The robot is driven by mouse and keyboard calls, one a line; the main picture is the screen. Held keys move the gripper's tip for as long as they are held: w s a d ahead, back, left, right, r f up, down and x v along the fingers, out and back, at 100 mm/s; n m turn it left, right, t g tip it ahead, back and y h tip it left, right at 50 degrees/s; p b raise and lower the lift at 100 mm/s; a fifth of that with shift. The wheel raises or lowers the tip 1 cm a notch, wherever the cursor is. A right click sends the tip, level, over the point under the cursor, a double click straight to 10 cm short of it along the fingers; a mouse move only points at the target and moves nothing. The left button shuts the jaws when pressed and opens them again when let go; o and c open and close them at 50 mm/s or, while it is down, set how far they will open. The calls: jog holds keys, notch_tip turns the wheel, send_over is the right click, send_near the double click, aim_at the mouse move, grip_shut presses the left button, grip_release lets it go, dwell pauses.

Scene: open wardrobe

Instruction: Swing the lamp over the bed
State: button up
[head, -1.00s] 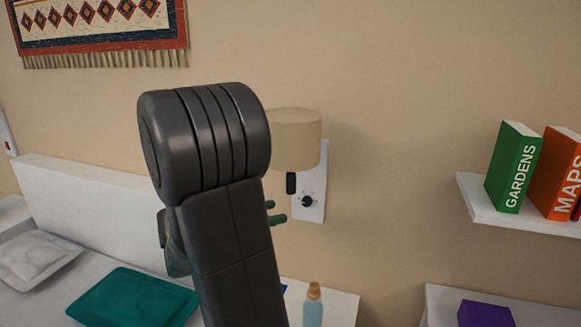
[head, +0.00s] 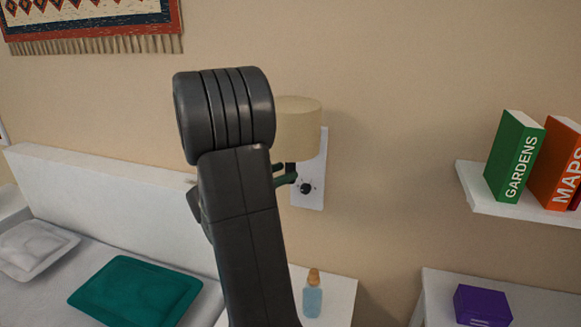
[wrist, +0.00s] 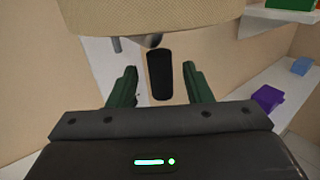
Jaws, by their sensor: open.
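The wall lamp has a beige shade (head: 299,125) and a white wall plate (head: 316,180) with a dark knob, partly hidden by my arm in the head view. In the wrist view the shade (wrist: 150,15) fills the top, and a dark upright grip (wrist: 160,74) hangs below it. My gripper (wrist: 160,82) is open, its two green fingers on either side of the dark grip, with gaps showing on both sides. In the head view the green fingertips (head: 285,174) are just under the shade, beside the plate. The bed (head: 45,285) is at the lower left.
A teal pillow (head: 135,290) and a pale pillow (head: 35,248) lie on the bed. A bottle (head: 313,298) stands on the bedside table (head: 340,295) below the lamp. A shelf (head: 520,205) with books is at right, above a purple box (head: 482,305).

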aim_at(290, 169)
jog(key=shift+x, duration=1.7)
grip_shut()
